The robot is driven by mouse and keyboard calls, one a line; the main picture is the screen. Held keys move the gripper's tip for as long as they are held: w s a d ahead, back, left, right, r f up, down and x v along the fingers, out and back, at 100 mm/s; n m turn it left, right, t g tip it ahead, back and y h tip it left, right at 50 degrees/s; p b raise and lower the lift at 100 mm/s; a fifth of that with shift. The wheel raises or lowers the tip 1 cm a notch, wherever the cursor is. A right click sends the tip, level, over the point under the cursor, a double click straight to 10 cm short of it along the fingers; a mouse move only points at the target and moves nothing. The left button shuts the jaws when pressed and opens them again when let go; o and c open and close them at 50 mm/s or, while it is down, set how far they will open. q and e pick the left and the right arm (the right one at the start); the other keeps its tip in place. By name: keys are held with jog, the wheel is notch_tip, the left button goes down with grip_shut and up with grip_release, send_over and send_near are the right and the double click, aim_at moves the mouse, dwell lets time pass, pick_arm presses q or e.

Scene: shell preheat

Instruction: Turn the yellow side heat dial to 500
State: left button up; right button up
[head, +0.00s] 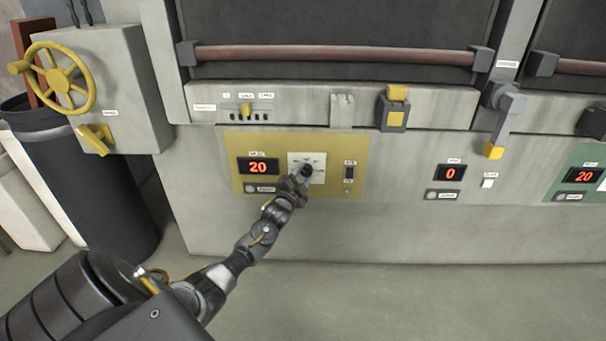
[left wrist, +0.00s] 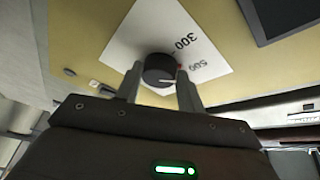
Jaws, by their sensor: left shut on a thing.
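The yellow panel (head: 236,145) is on the front of the grey machine, with a red display (head: 258,167) reading 20. The heat dial (left wrist: 159,70) is a black round knob on a white scale plate (head: 318,160); the wrist view shows the marks 300 and 500 on this plate. My left gripper (head: 303,172) is at the dial, and its two fingers (left wrist: 159,88) stand on either side of the knob, shut on it. A light line shows on the knob's face. In the head view the gripper hides most of the dial. My right gripper is not in view.
A black switch (head: 349,173) is just right of the dial. A yellow latch (head: 397,108) and a small slider (head: 245,108) are above. A yellow handwheel (head: 62,77) and a dark bin (head: 85,175) are at left. A green panel (head: 570,165) is at far right.

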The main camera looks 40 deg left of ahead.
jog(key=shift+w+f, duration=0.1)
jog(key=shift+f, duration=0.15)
pick_arm(q)
jog(key=o, duration=1)
jog(key=shift+s, duration=0.1)
